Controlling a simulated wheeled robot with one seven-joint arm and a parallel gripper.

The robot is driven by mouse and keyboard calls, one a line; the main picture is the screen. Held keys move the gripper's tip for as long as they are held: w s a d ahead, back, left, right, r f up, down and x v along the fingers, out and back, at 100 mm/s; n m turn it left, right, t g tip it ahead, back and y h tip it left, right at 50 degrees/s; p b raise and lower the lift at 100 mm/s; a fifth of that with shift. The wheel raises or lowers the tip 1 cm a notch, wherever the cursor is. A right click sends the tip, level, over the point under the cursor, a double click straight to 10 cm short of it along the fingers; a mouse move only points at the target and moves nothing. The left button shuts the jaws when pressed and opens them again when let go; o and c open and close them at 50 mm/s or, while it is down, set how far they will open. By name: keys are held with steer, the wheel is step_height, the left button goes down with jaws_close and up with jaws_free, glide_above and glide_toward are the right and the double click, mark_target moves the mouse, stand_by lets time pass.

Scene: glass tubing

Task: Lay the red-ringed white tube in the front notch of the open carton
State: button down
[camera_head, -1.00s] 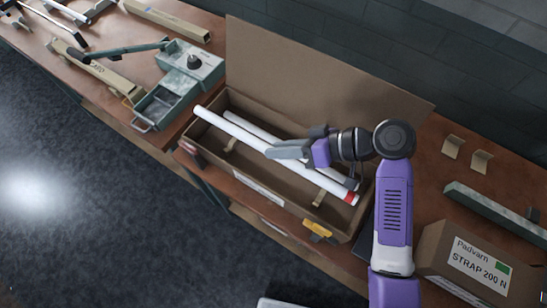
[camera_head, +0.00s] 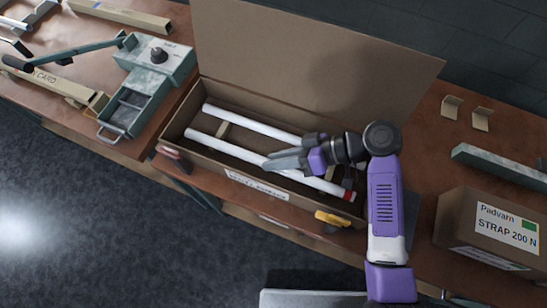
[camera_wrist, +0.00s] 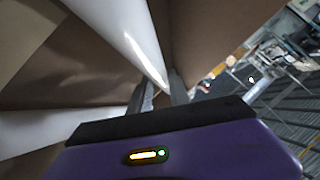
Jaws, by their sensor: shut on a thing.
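The white tube with a red ring (camera_head: 230,149) lies lengthwise along the front part of the open carton (camera_head: 262,188), its red-ringed end at the right. My gripper (camera_head: 271,164) is shut on it near its middle. In the wrist view the tube (camera_wrist: 128,38) runs down between the fingers of my gripper (camera_wrist: 161,92). A second white tube (camera_head: 250,123) lies behind it, roughly parallel, and its right part is hidden by my gripper. A brown notched support (camera_head: 223,130) shows between the tubes. I cannot tell whether the held tube rests in the front notch.
The carton's raised lid (camera_head: 310,60) stands behind. A yellow-handled tool (camera_head: 332,218) and a red-handled one (camera_head: 170,152) sit at the carton's front. A green machine with a drawer (camera_head: 150,75) is left, a Padvarn box (camera_head: 490,228) right.

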steer(key=shift+f, duration=0.2)
steer(key=c, duration=1.2)
jaws_free()
steer(key=shift+c, duration=0.2)
steer(key=shift+r, duration=0.1)
steer(key=shift+d+r, duration=0.15)
steer(key=shift+r, duration=0.1)
steer(key=b+v, duration=0.2)
steer(key=v, duration=0.9)
steer(key=shift+d+r, duration=0.2)
steer(key=shift+d, duration=0.1)
